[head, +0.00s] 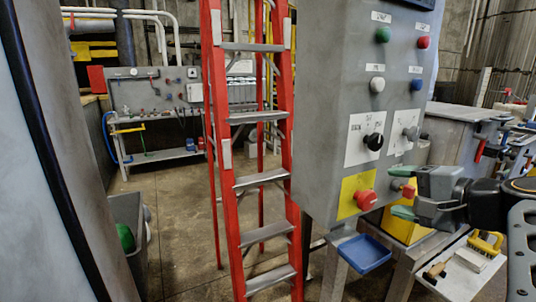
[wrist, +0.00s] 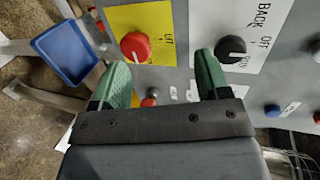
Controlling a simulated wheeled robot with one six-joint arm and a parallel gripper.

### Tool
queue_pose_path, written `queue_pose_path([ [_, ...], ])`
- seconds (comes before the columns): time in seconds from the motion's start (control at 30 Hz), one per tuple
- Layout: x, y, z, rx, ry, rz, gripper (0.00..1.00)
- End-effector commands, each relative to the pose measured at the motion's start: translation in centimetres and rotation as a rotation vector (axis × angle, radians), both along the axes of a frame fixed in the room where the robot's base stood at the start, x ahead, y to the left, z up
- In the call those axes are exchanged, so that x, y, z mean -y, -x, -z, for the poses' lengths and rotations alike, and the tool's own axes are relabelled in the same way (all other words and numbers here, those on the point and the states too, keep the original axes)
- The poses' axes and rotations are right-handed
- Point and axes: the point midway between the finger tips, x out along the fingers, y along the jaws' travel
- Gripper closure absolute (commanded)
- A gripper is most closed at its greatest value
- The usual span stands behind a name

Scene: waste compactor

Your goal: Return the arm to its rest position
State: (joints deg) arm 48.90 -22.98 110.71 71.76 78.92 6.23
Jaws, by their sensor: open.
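My gripper (head: 402,200) is open and empty at the right of the head view, its green-tipped fingers pointing left toward the grey control panel (head: 335,120). In the wrist view my gripper (wrist: 163,85) faces the panel, with a finger on either side of a gap. The red button (wrist: 135,46) on a yellow plate lies just beyond the left finger, and it also shows in the head view (head: 366,200). The black knob (wrist: 231,50) lies beyond the right finger; it shows in the head view (head: 373,142). Whether the fingers touch the panel is unclear.
A red ladder (head: 262,180) stands left of the panel. A blue tray (head: 364,253) is below it. A brush (head: 435,273) and a yellow-handled tool (head: 487,243) lie on a low surface at lower right. A workbench (head: 160,155) stands at the back.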

Motion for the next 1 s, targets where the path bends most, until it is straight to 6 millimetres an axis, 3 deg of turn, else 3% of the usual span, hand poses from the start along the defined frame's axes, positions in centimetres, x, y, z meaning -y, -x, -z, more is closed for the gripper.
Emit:
queue_pose_path([
  [0.03,-2.3,-0.3,1.2,-0.091,0.067,-0.057,0.31],
  [0.2,-7.4,1.3,8.6,-0.345,0.417,-0.251,0.31],
  [0.4,-10.0,4.7,13.8,-0.445,0.865,-0.505,0.31],
  [0.6,-10.6,6.4,15.8,-0.424,1.157,-0.676,0.31],
  [0.87,-10.8,6.8,16.5,-0.403,1.256,-0.733,0.31],
  [1.0,-10.8,6.8,16.6,-0.404,1.253,-0.731,0.44],
])
